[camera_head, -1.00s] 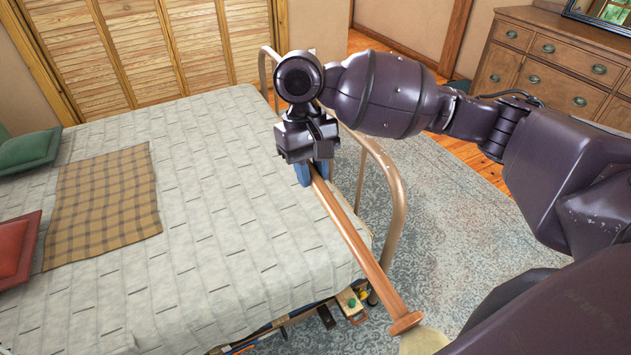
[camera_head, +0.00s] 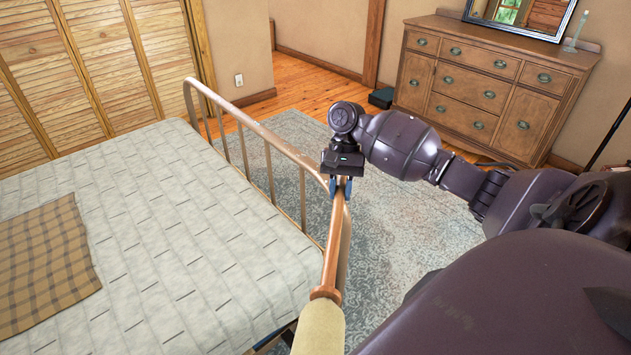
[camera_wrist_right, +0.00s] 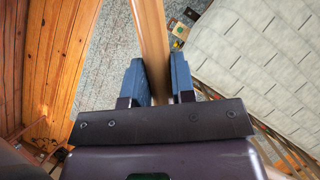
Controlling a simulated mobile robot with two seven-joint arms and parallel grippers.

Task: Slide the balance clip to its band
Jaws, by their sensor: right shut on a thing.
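My right gripper (camera_head: 341,187) is shut on a long wooden rod (camera_head: 331,252). In the right wrist view, the rod (camera_wrist_right: 152,35) runs between its two blue fingers (camera_wrist_right: 157,78). In the head view the rod slopes down toward me to a flared brown end (camera_head: 326,293). A pale beige part (camera_head: 318,330) meets that end and runs out of the bottom of the picture. I cannot make out a separate balance clip or a marked band on the rod. My left gripper is not in view.
The metal bed footboard (camera_head: 262,128) stands close to the gripper and rod. The bed (camera_head: 190,215) with a checked blanket (camera_head: 40,265) lies left. A dresser (camera_head: 480,85) stands at the back right, beyond a patterned rug (camera_head: 400,225).

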